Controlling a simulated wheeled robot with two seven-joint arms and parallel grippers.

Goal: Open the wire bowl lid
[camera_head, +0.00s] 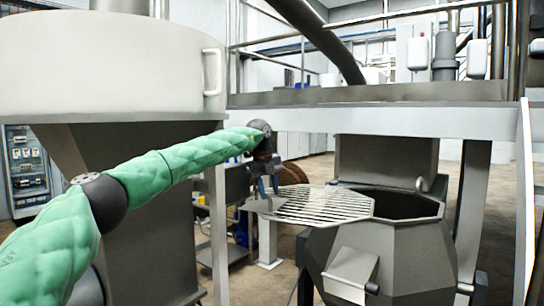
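The wire bowl lid (322,204) is a flat grille of pale parallel bars, with a plain plate at its left end. It lies over the left side of the grey faceted bowl (395,262) and sticks out past the bowl's left rim. The right part of the bowl's mouth is uncovered and dark. My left gripper (268,189) points down at the lid's left end, with its two fingers apart. I cannot tell whether the fingers touch the lid. My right gripper is not in view.
A large pale round vessel (105,65) on a grey cone fills the left. A raised platform (380,118) with railings spans above the bowl, and a grey chute (385,160) hangs behind the mouth. A metal shelf (232,252) stands left of the lid.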

